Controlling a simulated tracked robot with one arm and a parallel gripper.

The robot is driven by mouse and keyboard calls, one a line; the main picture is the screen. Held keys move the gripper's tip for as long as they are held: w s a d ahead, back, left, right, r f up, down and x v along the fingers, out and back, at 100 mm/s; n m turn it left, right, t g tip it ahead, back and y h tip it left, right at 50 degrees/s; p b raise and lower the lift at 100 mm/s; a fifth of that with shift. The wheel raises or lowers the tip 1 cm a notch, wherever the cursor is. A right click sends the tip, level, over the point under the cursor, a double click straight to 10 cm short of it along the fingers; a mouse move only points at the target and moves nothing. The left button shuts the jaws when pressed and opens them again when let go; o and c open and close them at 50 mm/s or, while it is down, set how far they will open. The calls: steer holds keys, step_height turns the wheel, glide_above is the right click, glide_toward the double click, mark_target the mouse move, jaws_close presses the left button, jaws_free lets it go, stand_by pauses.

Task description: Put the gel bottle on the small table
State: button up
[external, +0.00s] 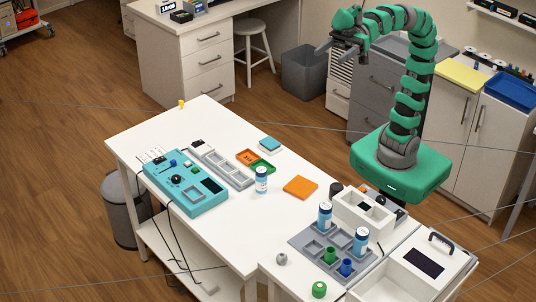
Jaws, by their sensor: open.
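Several similar white bottles with blue labels or caps are in view, and I cannot tell which is the gel bottle. One bottle (262,181) stands upright on the long white table (222,262). Another bottle (325,214) and a third bottle (360,242) stand in a grey compartment tray (300,240). That tray lies on a smaller white table (288,284) at the lower right, probably the small table. My gripper (338,46) is open and empty. It is raised at the top of the view, far above and behind the bottles.
A teal control box (186,188), a grey slotted strip (222,166), orange and green trays and an orange pad (300,187) lie on the long table. A white box (362,215) and an open white bin (400,285) crowd the smaller table. The long table's front is clear.

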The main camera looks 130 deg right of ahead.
steer(key=w+f+m+t, duration=0.3)
steer(key=w+f+m, duration=0.1)
steer(key=w, duration=0.9)
steer(key=w+d+f+m+g+h, duration=0.2)
steer(key=w+d+f+m+h, duration=0.15)
steer(key=f, duration=0.45)
steer(key=w+d+f+m+g+h, duration=0.2)
steer(key=d+f+m+h, duration=0.15)
steer(key=f, duration=0.35)
steer(key=w+d+f+m+g+h, duration=0.1)
steer(key=w+d+f+m+h, duration=0.2)
steer(key=f, duration=0.5)
steer(key=m+g+h+b, duration=0.25)
steer(key=g+h, duration=0.25)
steer(key=g, duration=0.7)
glide_toward(266, 178)
steer(key=x, duration=0.6)
steer(key=shift+w+d+r, duration=0.1)
steer(key=shift+d, duration=0.1)
steer(key=shift+d+f+b, duration=0.2)
steer(key=shift+d+b, duration=0.2)
steer(key=shift+b+x, duration=1.1)
steer(key=shift+x, duration=2.25)
